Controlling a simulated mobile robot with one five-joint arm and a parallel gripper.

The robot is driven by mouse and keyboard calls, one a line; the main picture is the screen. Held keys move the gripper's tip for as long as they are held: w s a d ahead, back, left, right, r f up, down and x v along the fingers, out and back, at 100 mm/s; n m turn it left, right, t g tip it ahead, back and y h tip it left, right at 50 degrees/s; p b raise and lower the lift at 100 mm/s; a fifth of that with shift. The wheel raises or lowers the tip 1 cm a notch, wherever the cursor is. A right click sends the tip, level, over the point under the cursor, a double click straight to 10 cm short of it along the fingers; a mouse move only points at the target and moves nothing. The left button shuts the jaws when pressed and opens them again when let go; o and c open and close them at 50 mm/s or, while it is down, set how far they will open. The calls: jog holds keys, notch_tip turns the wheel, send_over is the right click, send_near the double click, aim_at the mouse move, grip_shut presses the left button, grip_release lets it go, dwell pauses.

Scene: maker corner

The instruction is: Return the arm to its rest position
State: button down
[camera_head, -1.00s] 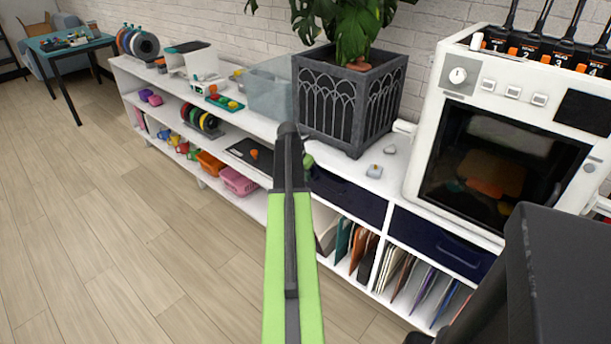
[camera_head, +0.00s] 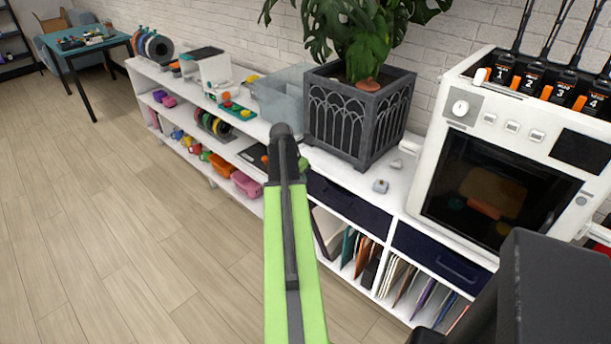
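My arm's green link rises from the bottom middle of the head view and ends in a dark joint in front of the shelf unit. My gripper is not visible; its fingers are hidden or out of frame, so I cannot see whether it holds anything. No separate task object is named.
A long white shelf unit (camera_head: 400,188) runs along the brick wall. A teal table (camera_head: 110,41) stands far left. The wooden floor (camera_head: 130,220) at left is clear.

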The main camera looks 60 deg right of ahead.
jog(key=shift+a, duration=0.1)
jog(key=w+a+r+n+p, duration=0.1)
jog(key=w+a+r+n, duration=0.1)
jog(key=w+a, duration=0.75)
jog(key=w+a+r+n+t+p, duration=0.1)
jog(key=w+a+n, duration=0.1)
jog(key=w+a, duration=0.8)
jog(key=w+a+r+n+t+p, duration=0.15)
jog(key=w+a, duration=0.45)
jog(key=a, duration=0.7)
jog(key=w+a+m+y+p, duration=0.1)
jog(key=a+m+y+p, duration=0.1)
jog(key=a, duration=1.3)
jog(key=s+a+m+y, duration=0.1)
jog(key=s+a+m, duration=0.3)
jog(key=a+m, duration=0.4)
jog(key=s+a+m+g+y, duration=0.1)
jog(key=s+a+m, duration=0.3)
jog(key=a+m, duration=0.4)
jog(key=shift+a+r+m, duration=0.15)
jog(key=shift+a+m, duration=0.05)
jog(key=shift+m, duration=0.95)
